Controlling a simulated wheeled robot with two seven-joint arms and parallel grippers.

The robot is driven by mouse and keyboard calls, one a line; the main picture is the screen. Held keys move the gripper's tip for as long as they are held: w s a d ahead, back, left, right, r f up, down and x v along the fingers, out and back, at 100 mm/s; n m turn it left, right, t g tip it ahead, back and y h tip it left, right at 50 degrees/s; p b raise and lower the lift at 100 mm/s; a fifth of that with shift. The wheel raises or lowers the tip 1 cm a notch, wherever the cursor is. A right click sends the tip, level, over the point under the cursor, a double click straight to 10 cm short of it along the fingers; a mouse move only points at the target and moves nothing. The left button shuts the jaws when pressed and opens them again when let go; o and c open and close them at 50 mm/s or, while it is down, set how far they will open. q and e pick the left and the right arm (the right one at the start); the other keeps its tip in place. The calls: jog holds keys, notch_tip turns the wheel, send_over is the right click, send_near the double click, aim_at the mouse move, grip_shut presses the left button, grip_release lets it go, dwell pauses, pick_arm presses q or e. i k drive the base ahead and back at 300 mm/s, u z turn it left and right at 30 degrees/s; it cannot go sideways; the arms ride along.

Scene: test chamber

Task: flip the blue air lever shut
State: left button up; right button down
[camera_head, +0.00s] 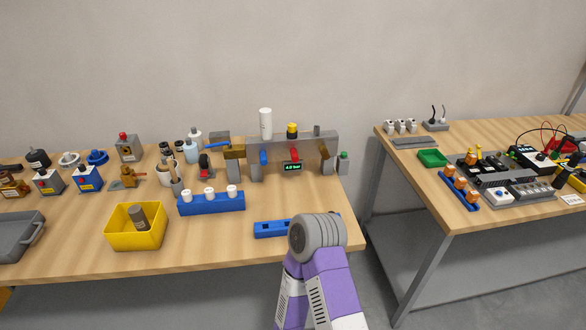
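A grey panel stand (318,150) stands at the back right of the left table. A long blue lever (217,146) reaches out leftward, roughly level, from a brass valve (235,152) at the stand's left end. A shorter blue handle (263,157) hangs on the panel front, left of a red handle (294,152). I cannot tell from markings which blue part is the air lever. One of my arms, purple and white, rises from the bottom, right of centre, its grey rounded joint over the table's front edge. Neither gripper shows, and nothing of mine touches the levers.
A display (292,167) reads about 4.0 bar. A blue rack with white caps (212,203) stands before the stand; a blue tray (270,228) lies partly behind my arm. A yellow bin (135,236) is at front left. A gap separates the right table (450,213).

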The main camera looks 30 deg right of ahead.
aim_at(230, 145)
jog(key=k, duration=1.35)
jog(key=u, duration=0.55)
jog(key=i, duration=1.5)
jog(key=z, duration=0.45)
